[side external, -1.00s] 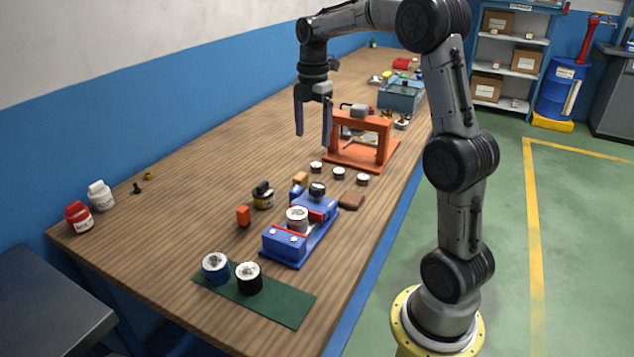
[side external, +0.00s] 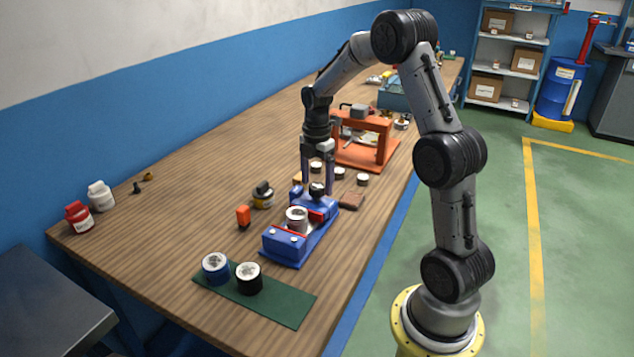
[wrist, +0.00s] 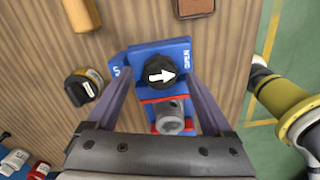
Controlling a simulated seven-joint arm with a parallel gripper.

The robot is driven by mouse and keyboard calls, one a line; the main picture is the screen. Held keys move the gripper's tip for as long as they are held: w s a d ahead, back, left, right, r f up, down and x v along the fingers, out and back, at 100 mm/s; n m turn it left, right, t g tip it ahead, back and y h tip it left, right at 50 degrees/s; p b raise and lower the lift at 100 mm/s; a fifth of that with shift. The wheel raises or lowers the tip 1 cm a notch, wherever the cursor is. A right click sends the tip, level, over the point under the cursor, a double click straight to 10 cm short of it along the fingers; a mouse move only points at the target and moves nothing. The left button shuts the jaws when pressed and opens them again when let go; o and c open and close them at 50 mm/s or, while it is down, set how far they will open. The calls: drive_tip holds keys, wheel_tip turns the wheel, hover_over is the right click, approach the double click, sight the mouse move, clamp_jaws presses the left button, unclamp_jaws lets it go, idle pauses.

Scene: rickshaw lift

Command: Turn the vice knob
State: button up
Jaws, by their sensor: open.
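The blue vice (side external: 284,243) stands on the wooden workbench, with a metal cylinder (side external: 297,217) between its red-faced jaws. The vice knob (side external: 317,189) is round and black, on the far end of the vice. In the wrist view the knob (wrist: 160,73) carries a white arrow pointing right, toward small white lettering on the blue plate; other lettering at left is partly hidden. My gripper (side external: 318,187) points down at the knob. Its fingers are open, one on each side of the knob in the wrist view (wrist: 158,80). I cannot tell whether they touch it.
An orange frame (side external: 362,140) stands behind. A green mat (side external: 288,306) with two round cans is in front. The bench's left part is mostly clear.

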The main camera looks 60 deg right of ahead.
drive_tip(key=shift+f, duration=0.35)
clamp_jaws()
